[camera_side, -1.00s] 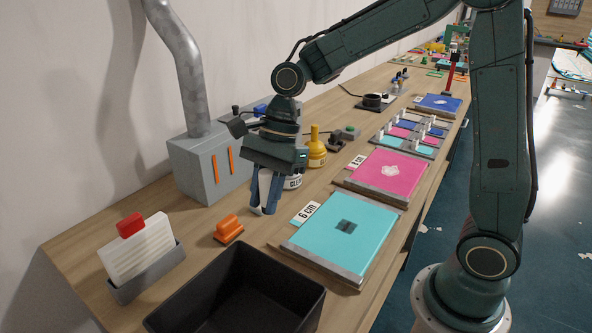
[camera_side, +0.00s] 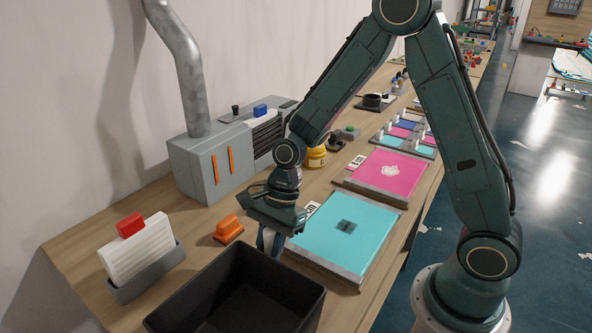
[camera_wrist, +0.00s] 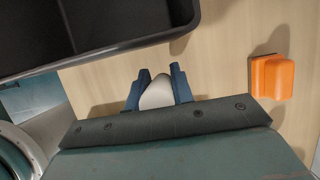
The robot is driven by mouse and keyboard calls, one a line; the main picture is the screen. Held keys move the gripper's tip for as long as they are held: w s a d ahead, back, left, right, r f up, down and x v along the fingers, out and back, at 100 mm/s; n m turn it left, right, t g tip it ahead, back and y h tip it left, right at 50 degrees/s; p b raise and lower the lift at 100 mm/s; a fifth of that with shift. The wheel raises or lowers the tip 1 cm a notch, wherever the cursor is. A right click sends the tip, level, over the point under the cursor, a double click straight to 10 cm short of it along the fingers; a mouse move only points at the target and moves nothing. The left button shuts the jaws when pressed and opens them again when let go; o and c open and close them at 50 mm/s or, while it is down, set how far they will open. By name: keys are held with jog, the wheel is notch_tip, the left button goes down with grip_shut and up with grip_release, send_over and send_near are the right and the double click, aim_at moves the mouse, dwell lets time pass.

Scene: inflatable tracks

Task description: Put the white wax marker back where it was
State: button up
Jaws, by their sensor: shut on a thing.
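My gripper (camera_side: 270,243) is shut on the white wax marker (camera_wrist: 156,93). In the wrist view, the marker's rounded white end shows between the two blue fingers of my gripper (camera_wrist: 158,87); the rest of it is hidden. In the side view, the gripper hangs over the bench between the black bin (camera_side: 205,262) and the turquoise board (camera_side: 372,228), close to the bin's far corner. Whether the marker touches the bench cannot be told.
An orange block (camera_side: 228,228) sits left of my gripper, also seen in the wrist view (camera_wrist: 271,77). A rack of white sheets (camera_side: 140,252) stands at the left. A grey machine (camera_side: 205,165), a yellow container (camera_side: 316,157) and a pink board (camera_side: 388,178) lie farther back.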

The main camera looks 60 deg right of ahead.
jog(key=shift+f, duration=1.9)
jog(key=o, duration=1)
jog(key=shift+f, duration=0.1)
jog(key=v, duration=1.2)
jog(key=shift+r, duration=0.25)
